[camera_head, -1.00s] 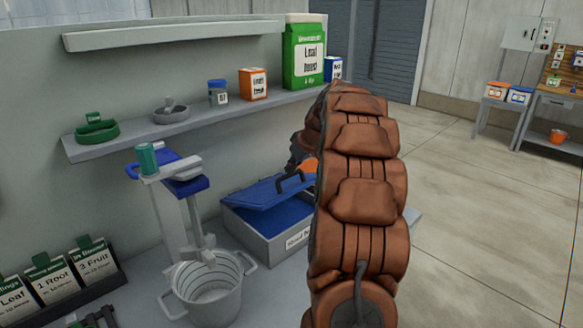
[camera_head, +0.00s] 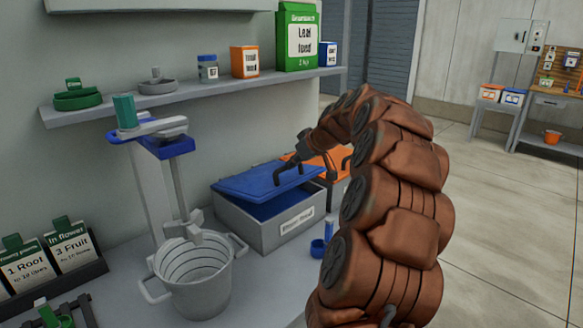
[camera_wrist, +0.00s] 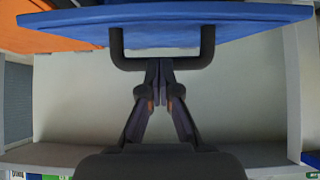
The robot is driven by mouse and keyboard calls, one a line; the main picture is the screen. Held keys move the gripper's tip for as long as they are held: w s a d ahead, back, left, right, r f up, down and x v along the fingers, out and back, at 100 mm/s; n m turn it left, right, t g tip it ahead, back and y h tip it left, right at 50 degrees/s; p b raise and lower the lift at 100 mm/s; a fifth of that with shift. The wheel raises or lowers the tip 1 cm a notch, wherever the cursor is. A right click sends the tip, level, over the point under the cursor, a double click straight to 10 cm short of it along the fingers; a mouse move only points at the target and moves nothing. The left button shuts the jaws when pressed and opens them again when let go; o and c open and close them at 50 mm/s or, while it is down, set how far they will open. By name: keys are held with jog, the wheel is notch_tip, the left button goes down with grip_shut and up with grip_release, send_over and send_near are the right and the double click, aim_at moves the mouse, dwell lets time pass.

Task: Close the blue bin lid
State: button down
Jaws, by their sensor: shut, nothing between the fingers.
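The blue lid (camera_head: 262,180) of the grey bin (camera_head: 288,231) is partly open, with a blue interior showing below its raised front edge. A dark U-shaped handle (camera_head: 279,176) stands on the lid. My gripper (camera_head: 296,160) is shut and empty, close to the handle and above the lid. In the wrist view the lid (camera_wrist: 230,24) spans the top and the handle (camera_wrist: 118,50) projects from it. There the shut fingertips of my gripper (camera_wrist: 160,64) overlap the handle's crossbar; I cannot tell whether they touch it.
An orange bin (camera_head: 333,161) stands just behind the grey bin. A grey bucket (camera_head: 196,285) and a stand with a blue part (camera_head: 173,148) are to the left. A wall shelf (camera_head: 190,96) with boxes runs above.

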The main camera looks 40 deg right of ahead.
jog(key=shift+s+a+f+t+b, duration=0.1)
jog(key=shift+s+f+t+b, duration=0.3)
jog(key=shift+f+b, duration=0.9)
jog(key=shift+s+f+t+b, duration=0.25)
jog(key=shift+f+t+b, duration=0.3)
jog(key=shift+b, duration=1.4)
jog(key=shift+s+a+f+t+b, duration=0.1)
jog(key=shift+s+f+t+b, duration=0.25)
jog(key=shift+f+b, duration=1)
jog(key=shift+d+r, duration=0.1)
jog(key=shift+r, duration=0.2)
jog(key=shift+r, duration=0.55)
send_near(297, 183)
notch_tip(297, 183, up, 5)
jog(key=shift+s+f, duration=0.2)
jog(key=shift+s, duration=0.15)
